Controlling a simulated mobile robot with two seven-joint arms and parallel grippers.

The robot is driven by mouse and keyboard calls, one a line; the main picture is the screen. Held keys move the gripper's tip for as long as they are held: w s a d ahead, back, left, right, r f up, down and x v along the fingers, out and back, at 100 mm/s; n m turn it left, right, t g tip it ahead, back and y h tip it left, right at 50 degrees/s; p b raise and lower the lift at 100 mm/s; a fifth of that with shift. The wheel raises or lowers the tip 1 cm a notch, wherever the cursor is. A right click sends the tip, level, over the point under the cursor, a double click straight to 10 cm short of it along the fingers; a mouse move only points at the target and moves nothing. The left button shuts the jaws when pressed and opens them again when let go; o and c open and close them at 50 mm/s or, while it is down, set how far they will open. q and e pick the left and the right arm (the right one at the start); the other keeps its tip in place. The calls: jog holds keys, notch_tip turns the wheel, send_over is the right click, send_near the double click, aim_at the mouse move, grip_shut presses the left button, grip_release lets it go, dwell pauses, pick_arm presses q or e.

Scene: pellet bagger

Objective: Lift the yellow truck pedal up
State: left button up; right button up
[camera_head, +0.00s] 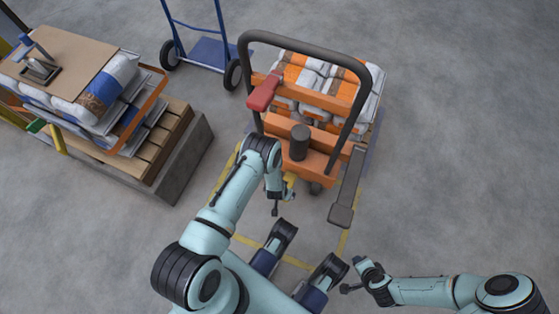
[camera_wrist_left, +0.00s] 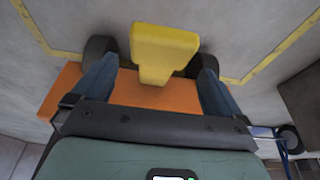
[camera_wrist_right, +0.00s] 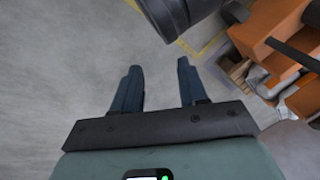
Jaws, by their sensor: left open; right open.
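The yellow pedal (camera_head: 290,179) is low on the near side of the orange pallet truck (camera_head: 308,160), partly hidden by my left arm in the head view. In the left wrist view the yellow pedal (camera_wrist_left: 165,48) lies between the two spread fingers of my left gripper (camera_wrist_left: 157,64), with a gap on each side. The orange truck base (camera_wrist_left: 150,92) is behind it. My left gripper (camera_head: 281,198) is open. My right gripper (camera_head: 356,276) is open and empty over bare floor, away from the truck; its spread fingers also show in the right wrist view (camera_wrist_right: 158,68).
A dark grey pedal on a long arm (camera_head: 341,214) sticks out right of the truck. The truck has a black handle loop (camera_head: 243,50) and a red lever (camera_head: 263,92). A blue hand truck (camera_head: 208,50) stands behind. A loaded pallet (camera_head: 165,150) is at left. Floor at right is clear.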

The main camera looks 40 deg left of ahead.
pick_arm(q)
jog(key=p+v, duration=0.2)
jog(key=v, duration=0.6)
jog(key=shift+r+p, duration=0.25)
jog(key=shift+p, duration=0.05)
pick_arm(e)
jog(key=s+a+r+g+y, duration=0.1)
jog(key=s+a+r, duration=0.1)
jog(key=s, duration=0.3)
jog(key=shift+a+r+g, duration=0.3)
jog(key=shift+a+r, duration=0.05)
jog(key=shift+r, duration=0.5)
pick_arm(q)
jog(key=shift+s, duration=0.2)
